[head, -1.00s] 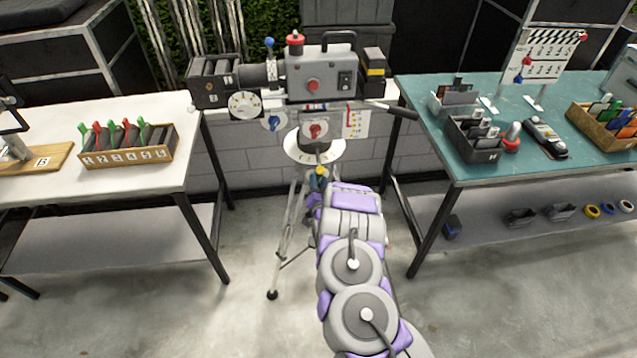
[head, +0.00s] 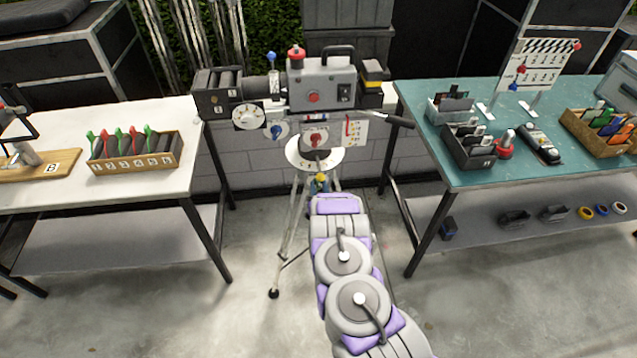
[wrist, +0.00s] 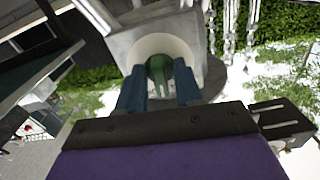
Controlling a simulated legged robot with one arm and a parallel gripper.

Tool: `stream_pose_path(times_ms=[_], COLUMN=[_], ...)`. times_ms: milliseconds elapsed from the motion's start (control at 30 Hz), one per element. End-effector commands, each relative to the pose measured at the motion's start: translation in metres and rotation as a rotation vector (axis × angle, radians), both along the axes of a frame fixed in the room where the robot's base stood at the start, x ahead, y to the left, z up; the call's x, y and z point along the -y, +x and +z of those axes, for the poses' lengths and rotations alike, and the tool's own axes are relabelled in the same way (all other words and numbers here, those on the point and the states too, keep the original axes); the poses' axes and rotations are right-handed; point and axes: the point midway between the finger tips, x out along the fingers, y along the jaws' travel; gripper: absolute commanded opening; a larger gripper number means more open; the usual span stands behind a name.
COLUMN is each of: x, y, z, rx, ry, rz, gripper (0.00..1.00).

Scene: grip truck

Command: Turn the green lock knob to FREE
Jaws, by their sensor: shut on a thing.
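The green lock knob (wrist: 158,72) shows in the wrist view, in front of a pale round collar. My gripper (wrist: 160,92) has its two dark blue fingers on either side of the knob and is shut on it. In the head view my gripper (head: 320,184) is small, just below the camera head on the tripod, and the green knob cannot be made out there. Which way the knob points, and any FREE mark, cannot be read. The grey film camera (head: 322,88) sits above on the tripod.
A white table (head: 60,212) with a box of coloured-handled items (head: 135,163) stands left. A teal table (head: 440,170) with trays and a clapperboard (head: 537,65) stands right. A tripod leg (head: 285,257) reaches the floor left of my arm. A pan handle (head: 395,119) juts right.

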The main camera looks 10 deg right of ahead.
Motion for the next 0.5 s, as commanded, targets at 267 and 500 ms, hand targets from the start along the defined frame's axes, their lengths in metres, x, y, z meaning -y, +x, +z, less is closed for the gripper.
stream_pose_path(times_ms=[267,500], x=[-0.0011,-0.0015], y=[-0.0005,0.0], z=[0.0044,0.0041], rx=[0.001,0.004], ry=[-0.259,-0.444], rz=[0.003,0.004], gripper=[0.05,0.05])
